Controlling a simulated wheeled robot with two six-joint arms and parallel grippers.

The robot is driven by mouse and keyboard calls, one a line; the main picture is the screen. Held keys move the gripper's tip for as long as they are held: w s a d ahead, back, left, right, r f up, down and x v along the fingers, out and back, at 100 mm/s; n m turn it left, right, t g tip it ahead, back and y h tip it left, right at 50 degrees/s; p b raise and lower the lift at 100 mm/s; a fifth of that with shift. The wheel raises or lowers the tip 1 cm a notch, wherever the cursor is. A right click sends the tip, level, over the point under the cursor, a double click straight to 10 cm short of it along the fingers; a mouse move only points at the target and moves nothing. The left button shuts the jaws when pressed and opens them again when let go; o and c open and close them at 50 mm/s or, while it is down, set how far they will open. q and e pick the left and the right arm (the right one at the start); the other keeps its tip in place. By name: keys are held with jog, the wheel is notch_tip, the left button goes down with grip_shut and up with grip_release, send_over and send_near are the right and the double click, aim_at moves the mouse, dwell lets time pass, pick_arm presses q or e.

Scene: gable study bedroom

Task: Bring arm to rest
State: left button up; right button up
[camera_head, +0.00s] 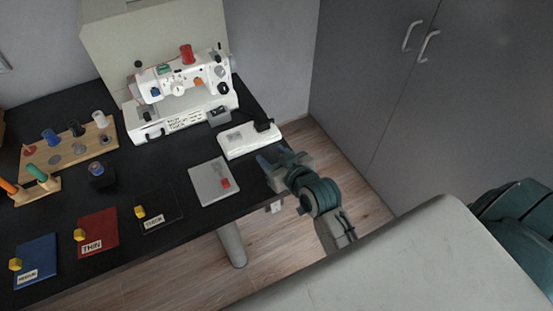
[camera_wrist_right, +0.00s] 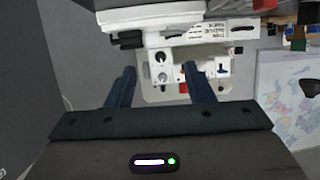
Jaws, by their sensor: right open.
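My right arm reaches in from the lower right in the head view. Its right gripper (camera_head: 266,163) is at the front right edge of the black table (camera_head: 150,185), close to a white flat device (camera_head: 240,141). In the right wrist view, the two dark fingers of the right gripper (camera_wrist_right: 159,78) stand apart with nothing held between them. Beyond them are white parts with round knobs (camera_wrist_right: 160,67). My left gripper is not in view.
A white sewing machine (camera_head: 178,87) stands at the back of the table. Nearby are a wooden spool rack (camera_head: 43,157), a grey pad (camera_head: 205,187), and blue, red (camera_head: 97,235) and black cloth squares. Grey cabinet doors (camera_head: 360,80) stand on the right, with wooden floor between.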

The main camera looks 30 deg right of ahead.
dwell(0.5)
jog(key=s+d+f+g+h, duration=0.1)
jog(key=s+d+f+g, duration=0.15)
jog(key=s, duration=0.45)
jog(key=s+d+f+g, duration=0.1)
jog(key=s+f+g, duration=0.25)
jog(key=s, duration=0.45)
jog(key=s+d+f+g+h, duration=0.1)
jog(key=s+d+f+g, duration=0.1)
jog(key=s+g, duration=0.35)
jog(key=s+d+f, duration=0.1)
jog(key=d+f, duration=0.1)
jog(key=f, duration=1.3)
jog(key=s+d+f, duration=0.1)
jog(key=f, duration=1.3)
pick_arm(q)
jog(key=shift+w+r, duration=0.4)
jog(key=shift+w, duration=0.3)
pick_arm(e)
jog(key=s+d+f+g, duration=0.1)
jog(key=s+f, duration=1.6)
jog(key=f, duration=0.3)
jog(key=shift+d+m, duration=0.3)
jog(key=shift+s, duration=0.1)
